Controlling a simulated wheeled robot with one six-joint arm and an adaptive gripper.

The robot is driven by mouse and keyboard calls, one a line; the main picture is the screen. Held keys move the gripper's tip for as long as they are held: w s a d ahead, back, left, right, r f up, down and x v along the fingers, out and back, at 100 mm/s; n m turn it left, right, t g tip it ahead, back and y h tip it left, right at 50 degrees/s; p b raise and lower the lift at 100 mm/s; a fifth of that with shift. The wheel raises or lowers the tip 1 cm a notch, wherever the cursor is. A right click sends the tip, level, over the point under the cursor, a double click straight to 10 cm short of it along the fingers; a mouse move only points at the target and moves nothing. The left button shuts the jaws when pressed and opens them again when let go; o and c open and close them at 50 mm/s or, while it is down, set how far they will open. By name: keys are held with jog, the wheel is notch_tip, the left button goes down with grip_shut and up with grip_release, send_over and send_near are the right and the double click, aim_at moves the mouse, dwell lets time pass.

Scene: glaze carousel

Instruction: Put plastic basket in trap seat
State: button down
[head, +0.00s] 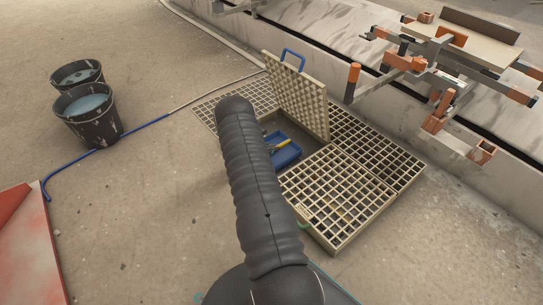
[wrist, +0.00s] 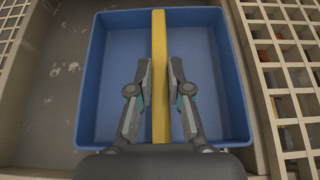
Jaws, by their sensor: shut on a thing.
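The plastic basket is a blue open tray with a yellow bar handle (wrist: 159,30) across its middle. In the wrist view the basket (wrist: 106,40) fills the centre and looks empty. My gripper (wrist: 160,88) is shut on the yellow handle, one finger on each side. In the head view the basket (head: 286,157) shows at the opening in the floor grating, partly hidden by my arm. The trap opening (wrist: 40,100) shows as a grey recess left of the basket. I cannot tell whether the basket touches the bottom.
A grating lid (head: 298,95) with a blue handle (head: 293,56) stands raised behind the opening. A grating panel (head: 338,190) lies at its right front. Two dark buckets (head: 88,118) and a blue hose (head: 115,138) are at left. A concrete ledge with clamp-like machinery (head: 435,75) is at right.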

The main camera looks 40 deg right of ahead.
aim_at(272, 155)
jog(key=shift+w+a+f, duration=0.2)
jog(key=shift+f, duration=0.15)
jog(key=shift+f+b, duration=0.35)
jog(key=shift+f, duration=1.4)
jog(key=shift+f, duration=0.15)
jog(key=c, duration=1.1)
grip_release()
